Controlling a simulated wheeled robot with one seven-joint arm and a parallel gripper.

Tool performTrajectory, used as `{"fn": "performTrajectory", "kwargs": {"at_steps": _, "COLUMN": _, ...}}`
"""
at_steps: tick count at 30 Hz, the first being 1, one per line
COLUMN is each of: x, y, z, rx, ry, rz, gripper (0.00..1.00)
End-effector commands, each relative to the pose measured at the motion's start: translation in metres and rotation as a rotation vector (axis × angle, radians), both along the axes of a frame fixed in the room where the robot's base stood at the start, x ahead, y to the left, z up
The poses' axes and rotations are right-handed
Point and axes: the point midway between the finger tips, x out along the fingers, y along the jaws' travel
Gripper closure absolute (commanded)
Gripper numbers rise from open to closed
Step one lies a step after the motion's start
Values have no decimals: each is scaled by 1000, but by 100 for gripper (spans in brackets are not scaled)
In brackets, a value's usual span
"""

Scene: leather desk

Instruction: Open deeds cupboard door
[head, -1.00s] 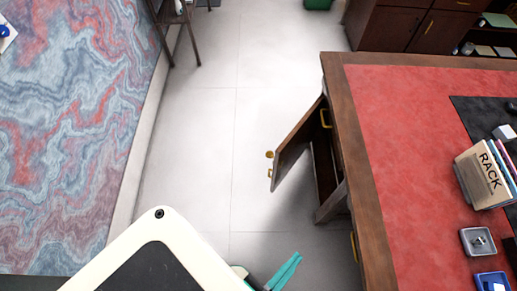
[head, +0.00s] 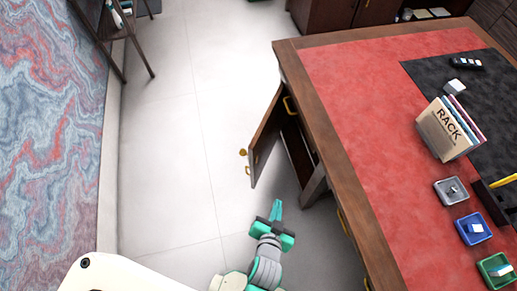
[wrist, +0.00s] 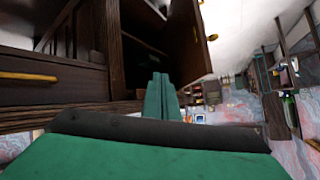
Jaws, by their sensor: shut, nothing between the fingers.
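The cupboard door (head: 265,138) is dark brown wood with brass fittings. It stands swung open from the side of the desk (head: 345,165), out over the floor. A brass knob (head: 243,152) sits on its outer face. My gripper (head: 277,206) is shut and empty, just in front of the door's free edge and apart from it. In the wrist view the green fingers (wrist: 160,80) are together, pointing toward the open cupboard (wrist: 145,55). The door (wrist: 187,45) is right of them there, with its knob (wrist: 212,37). The cupboard's inside is dark and its contents cannot be made out.
A drawer with a brass handle (wrist: 28,76) is left of the opening. On the red desk top stand a RACK file holder (head: 447,130) and small trays (head: 472,228). A dark stand (head: 115,35) is at the far left. The pale floor (head: 165,150) left of the door is clear.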

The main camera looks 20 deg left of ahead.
Motion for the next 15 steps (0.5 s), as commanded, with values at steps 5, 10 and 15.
{"fn": "performTrajectory", "kwargs": {"at_steps": 5, "x": 53, "y": 18, "z": -11, "rx": 75, "ry": 98, "rz": 56, "gripper": 100}}
{"fn": "performTrajectory", "kwargs": {"at_steps": 10, "x": 95, "y": 34, "z": -9, "rx": 130, "ry": 200, "rz": 132, "gripper": 100}}
{"fn": "performTrajectory", "kwargs": {"at_steps": 15, "x": 130, "y": 46, "z": 6, "rx": 162, "ry": 300, "rz": 222, "gripper": 100}}
